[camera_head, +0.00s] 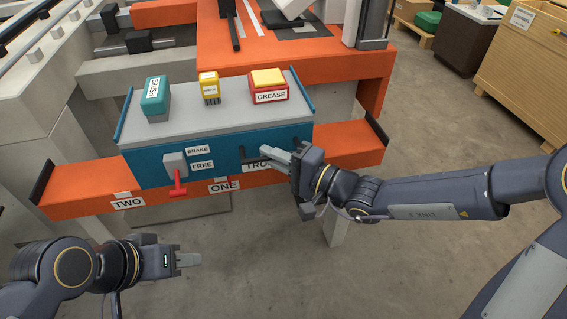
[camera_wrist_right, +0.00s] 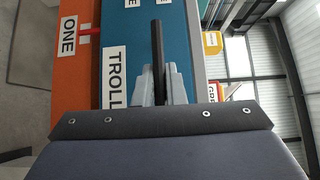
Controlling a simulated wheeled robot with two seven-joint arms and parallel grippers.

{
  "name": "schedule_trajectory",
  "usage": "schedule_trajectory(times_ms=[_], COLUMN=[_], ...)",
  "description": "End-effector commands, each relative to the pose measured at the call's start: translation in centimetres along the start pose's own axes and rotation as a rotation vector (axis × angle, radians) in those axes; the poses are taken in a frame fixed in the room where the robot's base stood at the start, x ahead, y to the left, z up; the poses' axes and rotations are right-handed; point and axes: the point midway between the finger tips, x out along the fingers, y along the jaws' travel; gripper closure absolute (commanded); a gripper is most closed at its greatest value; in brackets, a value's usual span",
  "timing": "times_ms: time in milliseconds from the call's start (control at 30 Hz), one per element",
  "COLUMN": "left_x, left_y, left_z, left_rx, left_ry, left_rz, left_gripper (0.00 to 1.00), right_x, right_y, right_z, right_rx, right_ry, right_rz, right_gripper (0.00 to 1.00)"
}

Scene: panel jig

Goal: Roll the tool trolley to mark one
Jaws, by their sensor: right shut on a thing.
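The tool trolley (camera_head: 215,152) is a blue box with a grey top, sitting on the orange rail (camera_head: 75,184). A TROLLEY label on its front is partly hidden by my right gripper. My right gripper (camera_head: 277,155) is shut on the trolley's black handle (camera_wrist_right: 158,60), which stands between its fingers in the right wrist view. A red brake lever (camera_head: 178,184) hangs down from a grey block beside the BRAKE and FREE labels. Mark ONE (camera_head: 224,185) is on the rail below the trolley, right of the lever; mark TWO (camera_head: 128,203) is further left. My left gripper (camera_head: 190,260) is empty, apart from the trolley; its finger gap is unclear.
On the trolley top stand a teal item (camera_head: 155,97), a yellow item (camera_head: 210,88) and a red-yellow GREASE box (camera_head: 268,86). Dark end plates (camera_head: 376,130) close the rail. An orange bench (camera_head: 330,60) stands behind. Floor in front is clear.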

Motion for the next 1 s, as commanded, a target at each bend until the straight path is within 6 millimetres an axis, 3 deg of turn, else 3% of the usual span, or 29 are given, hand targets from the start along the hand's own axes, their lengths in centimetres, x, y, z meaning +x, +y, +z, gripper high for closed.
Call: schedule_trajectory(times_ms=[633,667,800,1000], left_x=[0.89,0.89,0.89,0.89], left_y=[-0.41,-0.41,-0.41,-0.41], left_z=[0.45,0.45,0.45,0.45], left_rx=[0.0,0.0,0.0,0.0], left_ry=[0.0,0.0,0.0,0.0], left_rz=[0.0,0.0,0.0,0.0], left_gripper=[0.64,0.64,0.64,0.64], right_x=[0.67,0.67,0.67,0.67], right_y=[0.04,0.04,0.03,0.01], right_z=[0.79,0.79,0.75,0.69], right_rx=[0.001,0.0,0.0,0.0], right_ry=[-0.002,-0.002,-0.002,0.0], right_rz=[0.002,0.002,0.002,0.001], right_gripper=[1.0,0.87,0.69,0.68])
